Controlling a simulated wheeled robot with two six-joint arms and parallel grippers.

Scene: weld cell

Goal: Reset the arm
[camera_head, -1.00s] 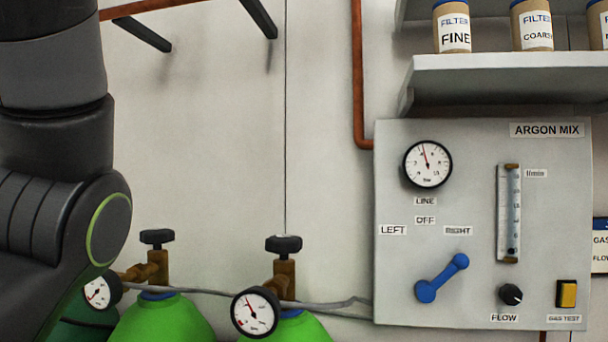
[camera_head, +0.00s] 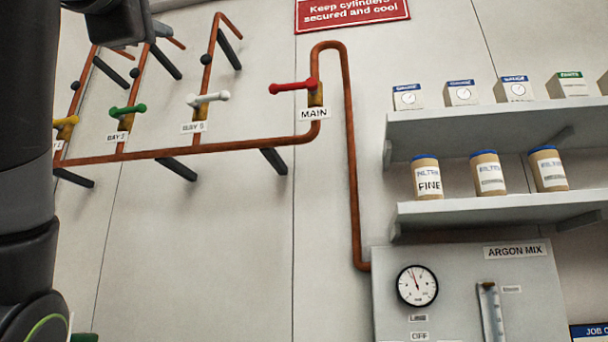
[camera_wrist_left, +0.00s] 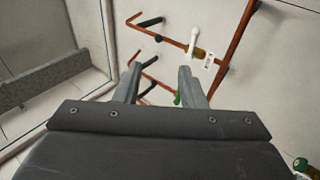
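My left arm (camera_head: 25,150) comes in along the left edge of the head view, and its gripper is not clearly visible there. In the left wrist view my left gripper (camera_wrist_left: 158,85) has its two fingers apart with nothing between them. Behind the fingers are the wall, copper pipes, a white valve handle (camera_wrist_left: 193,42) and part of a green one (camera_wrist_left: 178,98). My right gripper is in neither view.
A copper manifold (camera_head: 200,148) carries yellow, green, white and red (camera_head: 293,86) valve handles. Two shelves hold boxes and filter jars (camera_head: 427,177) on the right. The ARGON MIX panel (camera_head: 460,300) is below, partly cut off.

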